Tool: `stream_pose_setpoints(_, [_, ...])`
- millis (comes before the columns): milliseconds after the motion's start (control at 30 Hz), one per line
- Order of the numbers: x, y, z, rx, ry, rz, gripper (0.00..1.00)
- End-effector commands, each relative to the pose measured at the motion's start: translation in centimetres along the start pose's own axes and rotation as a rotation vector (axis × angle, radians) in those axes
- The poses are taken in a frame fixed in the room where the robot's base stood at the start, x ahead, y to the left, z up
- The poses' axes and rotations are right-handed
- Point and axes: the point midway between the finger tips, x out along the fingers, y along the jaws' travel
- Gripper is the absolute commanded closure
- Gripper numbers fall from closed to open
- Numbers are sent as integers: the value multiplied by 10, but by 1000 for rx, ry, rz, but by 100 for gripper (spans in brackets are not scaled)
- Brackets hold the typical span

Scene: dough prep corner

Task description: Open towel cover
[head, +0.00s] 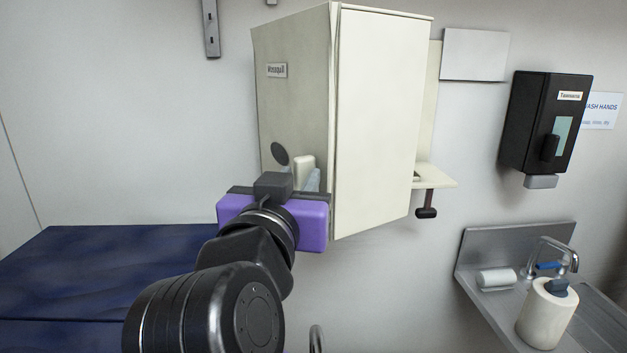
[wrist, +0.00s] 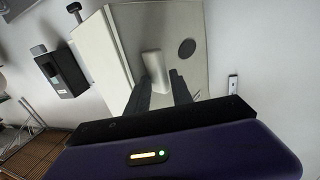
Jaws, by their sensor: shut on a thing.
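The cream towel cover (head: 383,120) is a tall box form on the wall in the head view. Its left face carries a small label, a dark round disc and a pale handle (head: 303,171). The handle also shows in the wrist view (wrist: 154,66), between my two dark fingers. My gripper (wrist: 163,92) is shut on this handle, low on that face. In the head view my purple gripper body (head: 312,222) hides the lower left of the cover. A narrow seam runs down the edge between the two faces. How far the cover stands open I cannot tell.
A cream ledge with a black knob (head: 427,212) juts out right of the cover. A dark blue surface (head: 100,270) lies at left.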

Motion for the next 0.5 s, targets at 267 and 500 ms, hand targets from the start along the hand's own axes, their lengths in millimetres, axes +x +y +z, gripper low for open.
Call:
stream_pose_setpoints(267, [15,10,-5,0,7,20,100])
stream_pose_setpoints(500, [15,10,-5,-1,7,21,73])
